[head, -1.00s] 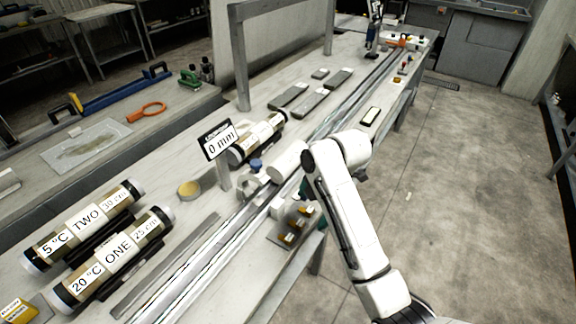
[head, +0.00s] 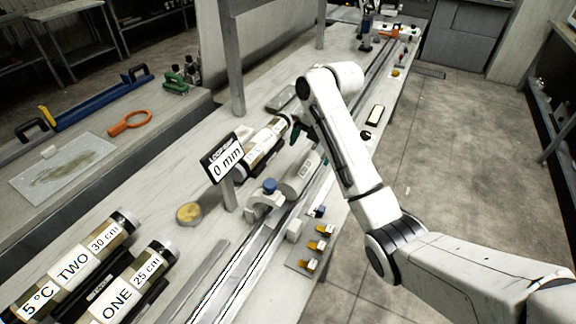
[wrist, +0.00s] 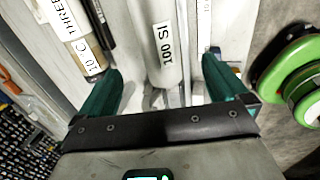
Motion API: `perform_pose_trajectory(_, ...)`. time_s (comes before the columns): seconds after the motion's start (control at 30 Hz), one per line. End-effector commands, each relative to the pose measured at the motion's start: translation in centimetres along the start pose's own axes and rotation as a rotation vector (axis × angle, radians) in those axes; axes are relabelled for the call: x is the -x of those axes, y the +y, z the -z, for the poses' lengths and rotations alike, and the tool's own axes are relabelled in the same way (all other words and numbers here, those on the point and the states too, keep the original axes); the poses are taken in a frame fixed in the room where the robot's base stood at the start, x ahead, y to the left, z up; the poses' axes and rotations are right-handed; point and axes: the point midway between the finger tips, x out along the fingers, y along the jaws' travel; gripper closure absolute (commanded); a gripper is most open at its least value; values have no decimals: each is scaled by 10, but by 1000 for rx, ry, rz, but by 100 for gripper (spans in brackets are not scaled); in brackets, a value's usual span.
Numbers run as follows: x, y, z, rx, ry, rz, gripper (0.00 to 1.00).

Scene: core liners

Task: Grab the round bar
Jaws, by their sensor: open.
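The round bar (head: 300,178) is a pale cylinder with a small printed label, lying along the rail track beyond the blue-knobbed clamp. In the wrist view the bar (wrist: 160,45) runs lengthwise between my teal fingers, its label facing the camera. My gripper (wrist: 164,82) is open, one finger on each side of the bar, with gaps between. I cannot tell how high it is above the bar. In the head view my gripper (head: 302,132) is over the far end of the bar, partly hidden by my arm.
Core liner THREE (wrist: 68,32) lies close to my left finger. A "0 mm" sign (head: 224,160) stands left of the bar. Liners TWO (head: 75,262) and ONE (head: 130,285) lie at the near left. Orange-marked small parts (head: 318,245) sit on the bench's right edge.

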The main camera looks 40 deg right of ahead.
Motion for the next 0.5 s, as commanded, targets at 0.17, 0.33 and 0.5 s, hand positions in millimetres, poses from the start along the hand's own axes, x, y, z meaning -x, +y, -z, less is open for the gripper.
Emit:
perform_pose_trajectory(0.17, -16, -1, 0, -1, 3, 3, 0)
perform_pose_trajectory(0.33, -42, -1, 0, -2, 2, 3, 0)
perform_pose_trajectory(0.5, -55, -1, 0, -1, 1, 1, 0)
